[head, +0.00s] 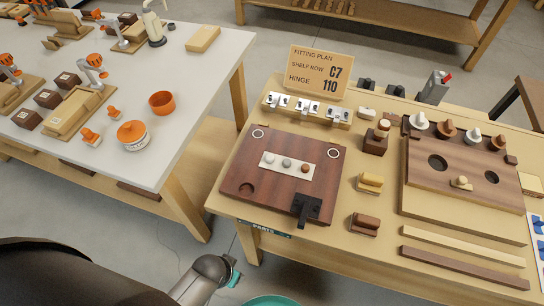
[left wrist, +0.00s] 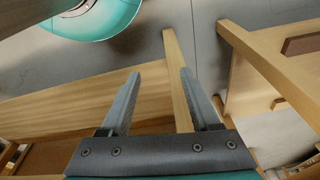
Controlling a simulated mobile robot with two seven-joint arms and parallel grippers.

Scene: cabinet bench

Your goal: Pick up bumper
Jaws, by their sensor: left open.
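Three small round pieces, which look like bumpers, sit in a row on a white strip (head: 268,158) on the dark red-brown board: a pale one (head: 269,158), a grey one (head: 287,163) and a brown one (head: 305,168). Which one the task means I cannot tell. My left gripper (left wrist: 160,73) is open and empty in the left wrist view, above the floor and wooden table framing, away from the bench top. In the head view part of my left arm shows at the bottom, below the bench edge. My right gripper is not in view.
The dark board (head: 240,178) has a black hinge-like piece (head: 307,207) at its front edge. A sign (head: 319,72) reads C7 and HINGE 110. Wooden blocks (head: 365,223) and a cabinet panel (head: 450,160) crowd the right. A white table (head: 190,120) stands left.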

